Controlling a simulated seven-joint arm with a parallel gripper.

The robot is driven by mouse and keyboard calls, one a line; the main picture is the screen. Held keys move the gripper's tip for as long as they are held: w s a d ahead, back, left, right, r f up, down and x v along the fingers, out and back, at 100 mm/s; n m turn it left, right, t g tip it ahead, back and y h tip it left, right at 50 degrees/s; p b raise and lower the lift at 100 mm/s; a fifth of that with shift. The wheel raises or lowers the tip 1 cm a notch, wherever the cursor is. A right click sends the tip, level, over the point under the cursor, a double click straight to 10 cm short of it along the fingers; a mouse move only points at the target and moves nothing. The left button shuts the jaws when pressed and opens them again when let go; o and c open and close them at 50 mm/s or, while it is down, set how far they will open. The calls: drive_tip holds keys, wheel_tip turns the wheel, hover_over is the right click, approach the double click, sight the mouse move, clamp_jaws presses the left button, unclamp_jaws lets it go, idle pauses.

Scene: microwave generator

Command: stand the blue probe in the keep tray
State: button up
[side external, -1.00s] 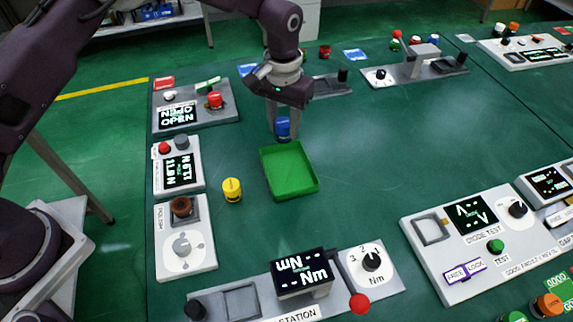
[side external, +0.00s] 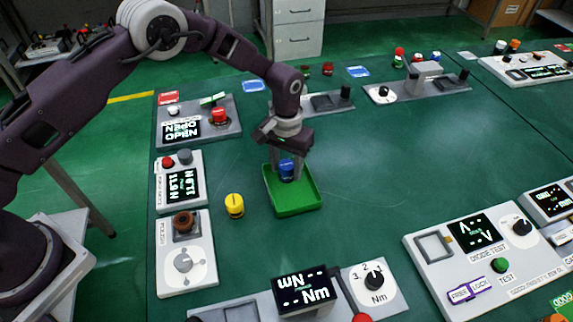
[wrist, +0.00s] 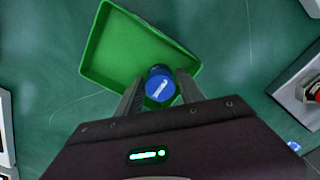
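The blue probe (side external: 287,170) is a short blue cylinder, upright between the fingers of my gripper (side external: 286,165). In the wrist view, the blue probe (wrist: 160,84) shows its round top with a white mark, with a finger of my gripper (wrist: 157,92) on each side. The green tray (side external: 299,211), which I take as the keep tray, is shallow and open. The probe appears over the tray's back part, and I cannot tell if it touches the floor. In the wrist view the tray (wrist: 97,45) lies beyond the probe and looks empty otherwise.
A yellow cylinder (side external: 234,206) stands just left of the tray. Control panels line the left side, including a polish panel (side external: 186,254). A torque station (side external: 304,290) stands in front, and a diode test panel (side external: 474,250) at the right. The table right of the tray is clear.

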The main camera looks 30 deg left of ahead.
wheel_tip(320, 180, up, 12)
drive_tip(key=shift+r, duration=0.15)
idle(0.3)
wheel_tip(320, 180, up, 10)
drive_tip(key=t, duration=0.1)
hover_over(286, 165)
drive_tip(key=s+a, duration=0.3)
drive_tip(key=a, duration=0.1)
drive_tip(key=s+a+r+t, duration=0.2)
drive_tip(key=s+a+r, duration=0.3)
drive_tip(key=s+r, duration=0.4)
drive_tip(key=s+a+t, duration=0.1)
drive_tip(key=s+a, duration=0.1)
drive_tip(key=s, duration=0.8)
drive_tip(key=s+a+t, duration=0.1)
drive_tip(key=s+a, duration=0.2)
drive_tip(key=s, duration=0.7)
drive_tip(key=shift+s+a+f+t, duration=0.15)
drive_tip(key=shift+s+a+t, duration=0.15)
drive_tip(key=shift+s+a, duration=0.05)
